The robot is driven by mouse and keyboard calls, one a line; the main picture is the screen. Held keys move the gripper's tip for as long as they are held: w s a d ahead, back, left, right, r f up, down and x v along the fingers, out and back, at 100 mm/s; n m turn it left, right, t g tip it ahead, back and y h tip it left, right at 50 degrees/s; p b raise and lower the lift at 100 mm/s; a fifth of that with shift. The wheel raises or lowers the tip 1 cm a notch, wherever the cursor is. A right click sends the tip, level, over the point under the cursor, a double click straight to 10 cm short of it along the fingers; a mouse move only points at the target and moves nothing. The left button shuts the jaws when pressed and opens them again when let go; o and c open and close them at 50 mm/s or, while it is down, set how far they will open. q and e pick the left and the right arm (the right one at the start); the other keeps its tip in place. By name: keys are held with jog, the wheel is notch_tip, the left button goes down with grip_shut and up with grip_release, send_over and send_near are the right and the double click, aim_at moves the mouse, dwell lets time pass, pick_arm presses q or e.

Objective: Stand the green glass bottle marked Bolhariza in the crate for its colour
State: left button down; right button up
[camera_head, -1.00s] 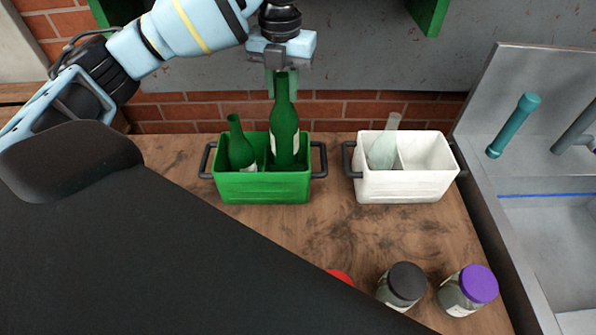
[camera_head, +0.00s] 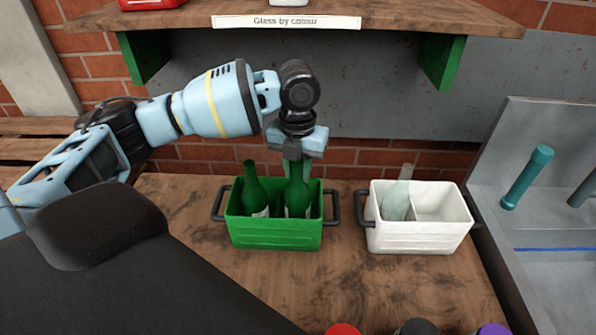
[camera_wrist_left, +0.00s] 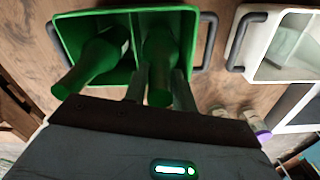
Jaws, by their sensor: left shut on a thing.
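My left gripper (camera_head: 297,160) is shut on the neck of a green glass bottle (camera_head: 296,200), which is upright in the right compartment of the green crate (camera_head: 277,236). Its lower part is hidden by the crate wall, and its label cannot be read. In the left wrist view the held bottle (camera_wrist_left: 158,60) shows between my left fingers (camera_wrist_left: 160,85). A second green bottle (camera_head: 254,190) leans slightly in the left compartment; it also shows in the left wrist view (camera_wrist_left: 95,62). My right gripper is not in view.
A white crate (camera_head: 420,240) to the right holds a clear bottle (camera_head: 396,200) in its left compartment. Jar lids show at the bottom edge, one red (camera_head: 343,329). A shelf (camera_head: 400,16) hangs above. A metal sink (camera_head: 540,215) is at right.

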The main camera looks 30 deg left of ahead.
pick_arm(q)
jog(key=shift+f, duration=0.55)
jog(key=c, duration=1.1)
grip_release()
jog(key=shift+c, duration=0.2)
notch_tip(320, 180, up, 12)
jog(key=shift+r, duration=0.15)
